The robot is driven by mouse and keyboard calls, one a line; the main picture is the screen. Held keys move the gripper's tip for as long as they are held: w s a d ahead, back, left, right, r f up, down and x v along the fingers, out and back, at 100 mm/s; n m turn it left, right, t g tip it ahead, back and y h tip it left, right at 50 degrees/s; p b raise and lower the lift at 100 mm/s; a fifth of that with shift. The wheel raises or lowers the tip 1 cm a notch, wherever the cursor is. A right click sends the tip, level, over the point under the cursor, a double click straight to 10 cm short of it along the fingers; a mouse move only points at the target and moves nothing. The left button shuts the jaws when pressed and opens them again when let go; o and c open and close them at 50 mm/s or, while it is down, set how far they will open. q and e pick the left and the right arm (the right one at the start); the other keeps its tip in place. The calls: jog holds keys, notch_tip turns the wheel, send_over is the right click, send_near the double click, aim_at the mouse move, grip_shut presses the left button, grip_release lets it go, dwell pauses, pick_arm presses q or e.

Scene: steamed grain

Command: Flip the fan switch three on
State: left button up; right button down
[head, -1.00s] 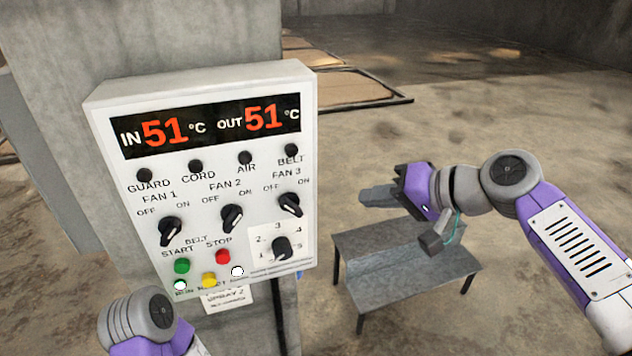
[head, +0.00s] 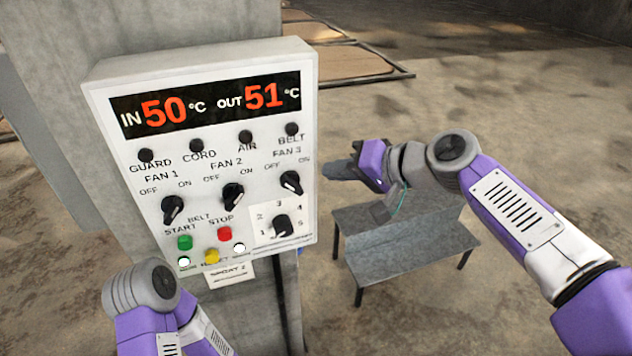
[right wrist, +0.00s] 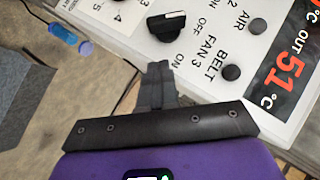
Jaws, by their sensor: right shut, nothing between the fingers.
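The fan 3 switch (head: 291,182) is a black rotary knob at the right of the white control panel (head: 100,165). Its grip leans to the upper left, toward the OFF label. In the right wrist view the knob (right wrist: 166,27) also lines up with OFF. My right gripper (head: 328,172) is shut and empty, just right of the panel, level with the fan 3 row. In the right wrist view its closed fingers (right wrist: 158,82) are apart from the knob. My left arm shows at the lower left, but its gripper is out of view.
Fan 1 (head: 172,210) and fan 2 (head: 233,196) knobs lean toward ON. A numbered dial (head: 282,226), green (head: 185,242), red (head: 225,233) and yellow (head: 211,256) buttons sit below. A grey metal table (head: 400,259) stands on the right. Open floor lies beyond.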

aim_at(300, 186)
jog(key=a+f, duration=0.2)
jog(key=a, duration=0.1)
jog(key=shift+a+f, duration=0.1)
jog(key=shift+f, duration=0.15)
jog(key=shift+s+a+f, duration=0.15)
jog(key=shift+a+f, duration=0.2)
